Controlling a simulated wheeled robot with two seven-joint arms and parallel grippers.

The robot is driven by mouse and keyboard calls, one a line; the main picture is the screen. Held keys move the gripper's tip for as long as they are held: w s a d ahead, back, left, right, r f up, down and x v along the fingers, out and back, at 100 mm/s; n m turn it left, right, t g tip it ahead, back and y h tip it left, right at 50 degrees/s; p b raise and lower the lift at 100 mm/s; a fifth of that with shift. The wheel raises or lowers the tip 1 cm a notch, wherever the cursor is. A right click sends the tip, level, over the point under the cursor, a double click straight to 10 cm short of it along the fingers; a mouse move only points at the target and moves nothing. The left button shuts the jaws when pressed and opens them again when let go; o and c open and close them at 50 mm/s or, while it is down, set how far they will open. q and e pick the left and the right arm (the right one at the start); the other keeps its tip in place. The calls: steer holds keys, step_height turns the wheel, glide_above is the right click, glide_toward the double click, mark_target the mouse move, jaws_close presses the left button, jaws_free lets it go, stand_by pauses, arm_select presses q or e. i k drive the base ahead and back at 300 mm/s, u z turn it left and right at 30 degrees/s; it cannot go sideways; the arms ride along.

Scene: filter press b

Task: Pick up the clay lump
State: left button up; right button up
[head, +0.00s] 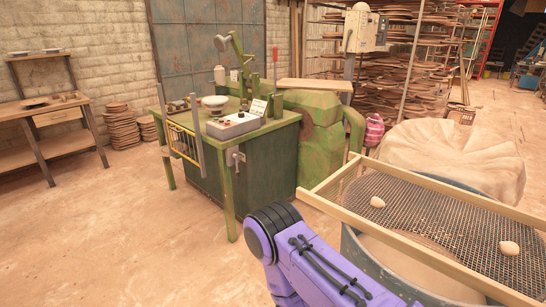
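Two small pale lumps rest on a wire-mesh screen at the right of the head view. One lump (377,202) lies near the left part of the mesh, and the other lump (509,248) lies nearer the right edge. They look like clay, and I cannot tell which one the task names. The wood-framed screen (335,183) lies across a round grey tub (352,246). A purple link of my own arm shows at the bottom centre, beside the tub. Neither of my grippers shows.
A green machine bench (265,131) with a control box (233,124) and a white bowl stands left of the screen. A large beige sack (450,155) sits behind the tub. A wooden workbench (46,112) stands far left. The floor at left is clear.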

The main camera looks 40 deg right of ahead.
mark_target(377, 202)
steer(key=i, duration=2.45)
steer(key=z, duration=3.7)
